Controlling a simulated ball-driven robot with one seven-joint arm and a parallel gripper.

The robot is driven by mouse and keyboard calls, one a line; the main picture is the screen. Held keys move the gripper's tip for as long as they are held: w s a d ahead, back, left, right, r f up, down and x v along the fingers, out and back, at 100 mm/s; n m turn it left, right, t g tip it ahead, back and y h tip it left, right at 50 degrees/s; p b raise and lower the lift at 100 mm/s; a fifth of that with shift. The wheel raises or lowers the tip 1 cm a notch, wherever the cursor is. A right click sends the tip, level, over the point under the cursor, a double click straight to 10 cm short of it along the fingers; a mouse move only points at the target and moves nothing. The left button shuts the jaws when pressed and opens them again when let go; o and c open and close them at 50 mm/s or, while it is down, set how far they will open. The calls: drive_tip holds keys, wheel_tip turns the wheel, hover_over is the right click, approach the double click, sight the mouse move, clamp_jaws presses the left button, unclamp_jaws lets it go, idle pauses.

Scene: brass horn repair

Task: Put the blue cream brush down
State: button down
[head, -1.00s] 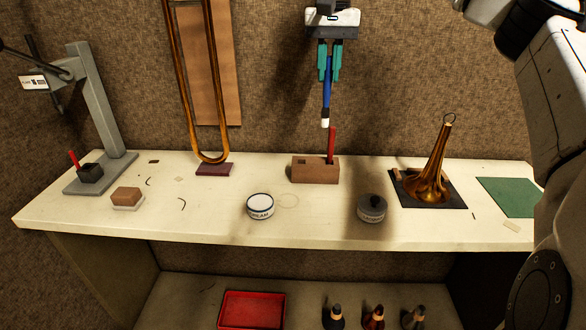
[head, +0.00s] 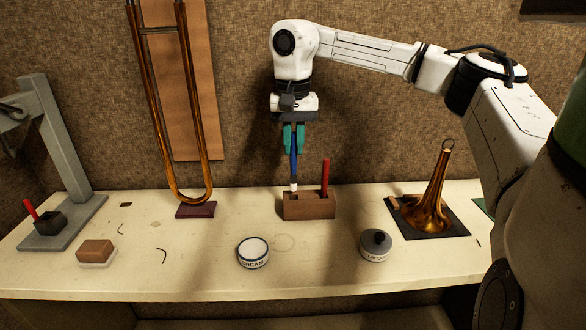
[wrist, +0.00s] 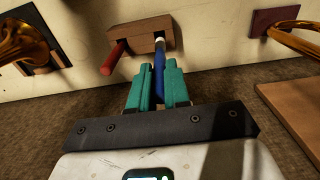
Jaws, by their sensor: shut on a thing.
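My gripper (head: 293,138) has green fingers and is shut on the blue cream brush (head: 294,165). The brush hangs upright with its pale tip (head: 293,186) down, at the left part of the brown wooden block holder (head: 309,208). In the wrist view the blue brush (wrist: 159,75) runs from between the green fingers to the block (wrist: 139,42), its white end over or at the block's hole. I cannot tell whether the tip is inside the hole. A red-handled brush (head: 325,178) stands in the right part of the block.
A cream tin (head: 253,254) and a grey lidded tin (head: 375,246) stand in front on the bench (head: 200,262). A brass bell (head: 433,205) is at right; a tall brass slide (head: 204,187) stands at left on a dark base. A grey stand (head: 62,150) is further left.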

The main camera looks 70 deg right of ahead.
hover_over(294, 190)
drive_tip(key=shift+w+d+f, duration=0.1)
drive_tip(key=shift+d+f, duration=0.05)
drive_tip(key=shift+f, duration=1.45)
drive_tip(key=shift+d+f, duration=0.1)
drive_tip(key=shift+f, duration=1.6)
drive_tip(key=c, duration=1.1)
unclamp_jaws()
wheel_tip(294, 190, up, 12)
drive_tip(key=shift+r, duration=0.2)
drive_tip(key=shift+f, duration=0.1)
